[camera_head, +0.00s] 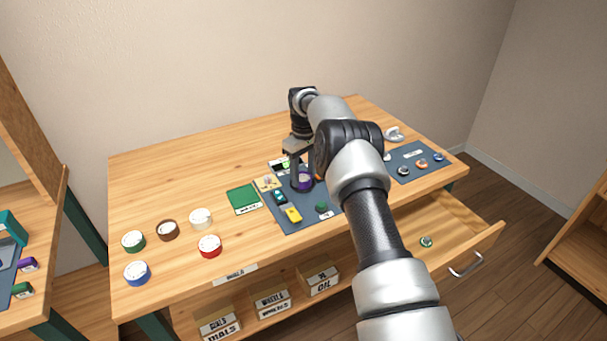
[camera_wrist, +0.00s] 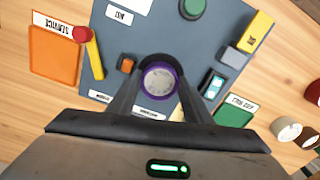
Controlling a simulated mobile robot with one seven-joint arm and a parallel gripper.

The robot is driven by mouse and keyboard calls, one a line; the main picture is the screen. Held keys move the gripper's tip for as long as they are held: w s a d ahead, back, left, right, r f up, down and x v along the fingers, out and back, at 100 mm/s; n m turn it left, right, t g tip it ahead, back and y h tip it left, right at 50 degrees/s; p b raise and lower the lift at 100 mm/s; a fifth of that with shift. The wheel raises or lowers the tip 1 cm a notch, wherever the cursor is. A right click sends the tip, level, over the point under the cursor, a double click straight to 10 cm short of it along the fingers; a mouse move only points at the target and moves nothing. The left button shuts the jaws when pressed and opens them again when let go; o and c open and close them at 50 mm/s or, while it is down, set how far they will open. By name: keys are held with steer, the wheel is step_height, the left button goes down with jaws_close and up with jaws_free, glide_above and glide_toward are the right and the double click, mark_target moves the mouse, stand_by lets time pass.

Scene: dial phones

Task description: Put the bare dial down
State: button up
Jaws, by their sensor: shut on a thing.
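My gripper (camera_wrist: 160,70) is shut on a round dial (camera_wrist: 160,82) with a purple rim and a pale grey face. In the head view the purple dial (camera_head: 305,181) shows between my fingers, over the dark blue mat (camera_head: 290,226) on the workbench. In the wrist view the dial faces the camera, and my fingers cover parts of its sides. I cannot tell whether it touches the mat (camera_wrist: 150,35) or hangs just above it. My arm hides the mat's right part in the head view.
A green knob (camera_wrist: 193,8), yellow block (camera_wrist: 257,32), teal-and-black piece (camera_wrist: 212,83) and small orange block (camera_wrist: 127,65) surround the dial. Green (camera_head: 242,199) and orange (camera_wrist: 54,58) pads lie beside it. Several round containers (camera_head: 168,230) stand left. The drawer (camera_head: 460,238) is open.

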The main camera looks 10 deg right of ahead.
steer(key=shift+f, duration=0.2)
steer(key=o, duration=1.1)
